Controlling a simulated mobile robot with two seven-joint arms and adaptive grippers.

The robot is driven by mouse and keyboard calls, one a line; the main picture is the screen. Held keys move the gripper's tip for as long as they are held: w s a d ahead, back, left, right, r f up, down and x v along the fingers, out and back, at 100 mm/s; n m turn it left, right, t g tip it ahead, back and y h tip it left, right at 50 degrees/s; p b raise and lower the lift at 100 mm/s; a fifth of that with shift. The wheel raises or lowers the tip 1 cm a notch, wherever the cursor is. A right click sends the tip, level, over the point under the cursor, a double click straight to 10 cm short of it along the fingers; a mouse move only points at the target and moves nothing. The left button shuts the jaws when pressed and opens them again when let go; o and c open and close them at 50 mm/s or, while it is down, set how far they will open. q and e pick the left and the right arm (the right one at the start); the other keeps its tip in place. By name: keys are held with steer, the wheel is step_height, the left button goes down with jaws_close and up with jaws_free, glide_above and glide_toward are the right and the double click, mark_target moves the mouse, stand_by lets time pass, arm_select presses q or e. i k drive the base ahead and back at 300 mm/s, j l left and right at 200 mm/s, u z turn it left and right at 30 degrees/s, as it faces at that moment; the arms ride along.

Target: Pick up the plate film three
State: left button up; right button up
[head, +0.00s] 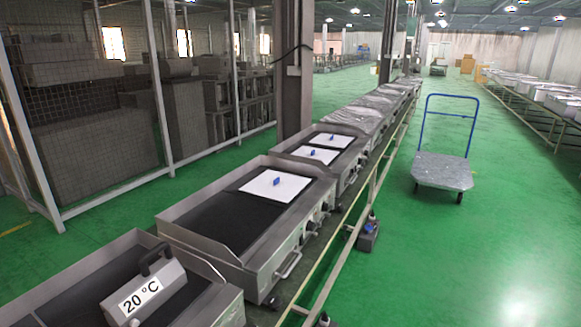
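A white plate film with a small blue tab (290,187) lies on the dark plate of the middle griddle, covering its right part. Two more white films with blue tabs lie on the griddle behind it, a farther film (346,140) and a nearer film (305,153). The films carry no visible numbers, so I cannot tell which is film three. Neither of my grippers is in view.
The nearest griddle (205,306) holds a metal block marked "20 °C" (147,292) with a dark handle. The griddles line a long rail stand. A blue-handled cart (443,171) stands on the right. Green floor (450,260) is open there; a mesh fence (90,140) stands left.

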mark_target(281, 186)
steer(key=i+l+z, duration=0.4)
steer(key=i+z, duration=0.5)
steer(key=i, duration=0.15)
steer(key=i+l+u, duration=0.1)
steer(key=i, duration=0.4)
steer(key=i+l, duration=0.15)
steer(key=i, duration=0.4)
steer(key=i+l+u, duration=0.15)
steer(key=i, duration=0.35)
steer(key=i+l+u, duration=0.1)
steer(key=i+u, duration=0.3)
steer(key=i+l+u, duration=0.15)
steer(key=u, duration=0.25)
steer(key=i+l+u, duration=0.2)
steer(key=l+u, duration=0.25)
steer(key=j, duration=0.1)
